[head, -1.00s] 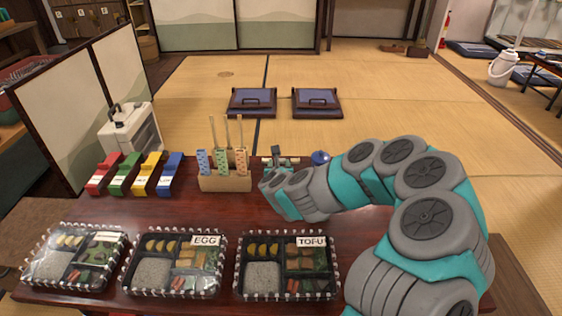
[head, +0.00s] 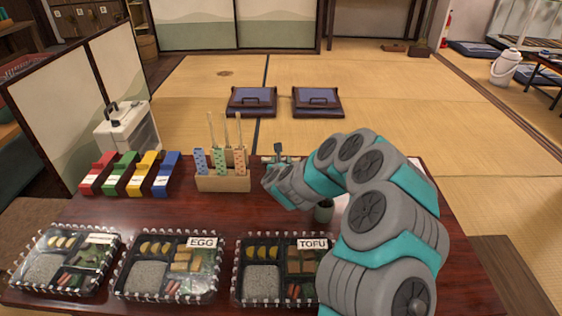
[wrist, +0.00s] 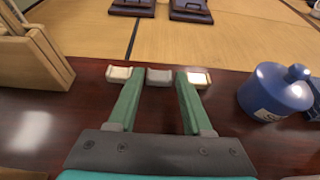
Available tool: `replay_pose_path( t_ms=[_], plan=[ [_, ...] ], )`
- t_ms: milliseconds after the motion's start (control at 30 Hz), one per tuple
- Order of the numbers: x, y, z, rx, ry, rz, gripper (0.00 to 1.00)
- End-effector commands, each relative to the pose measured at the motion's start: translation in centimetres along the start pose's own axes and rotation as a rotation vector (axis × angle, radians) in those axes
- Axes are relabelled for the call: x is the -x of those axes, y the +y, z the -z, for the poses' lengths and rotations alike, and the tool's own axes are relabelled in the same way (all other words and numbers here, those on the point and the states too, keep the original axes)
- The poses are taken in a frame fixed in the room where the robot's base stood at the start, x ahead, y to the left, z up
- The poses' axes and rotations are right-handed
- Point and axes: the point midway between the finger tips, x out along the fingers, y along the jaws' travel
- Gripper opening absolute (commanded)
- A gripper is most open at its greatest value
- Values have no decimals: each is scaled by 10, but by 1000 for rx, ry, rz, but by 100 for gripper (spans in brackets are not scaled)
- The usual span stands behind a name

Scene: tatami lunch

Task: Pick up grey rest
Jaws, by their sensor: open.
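The grey rest (wrist: 160,76) is a small block on the dark red table, in the middle of the wrist view. It lies just beyond and between my fingertips. A cream rest (wrist: 118,72) sits to its left and another pale rest (wrist: 198,78) to its right, each close to a fingertip. My gripper (wrist: 158,82) is open, its two green fingers pointing at the row, with nothing held. In the head view my gripper (head: 277,158) is at the table's far edge; the grey rest cannot be made out there.
A blue lidded pot (wrist: 275,92) stands right of the fingers. A wooden holder (head: 223,183) with patterned sticks stands to the left. Several lunch boxes (head: 170,265) line the near edge. Coloured blocks (head: 130,173) are at far left. A dark green cup (head: 323,210) is beside my arm.

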Motion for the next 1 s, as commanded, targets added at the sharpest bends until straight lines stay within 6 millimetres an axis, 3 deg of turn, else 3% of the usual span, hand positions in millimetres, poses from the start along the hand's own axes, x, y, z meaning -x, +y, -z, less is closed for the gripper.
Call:
replay_pose_path(
  t_ms=[367,833,1000],
  plan=[
    [-9,0,0,-1,1,-1,50],
    [-9,0,0,0,1,-1,0],
    [-9,0,0,0,1,-1,0]
  ],
)
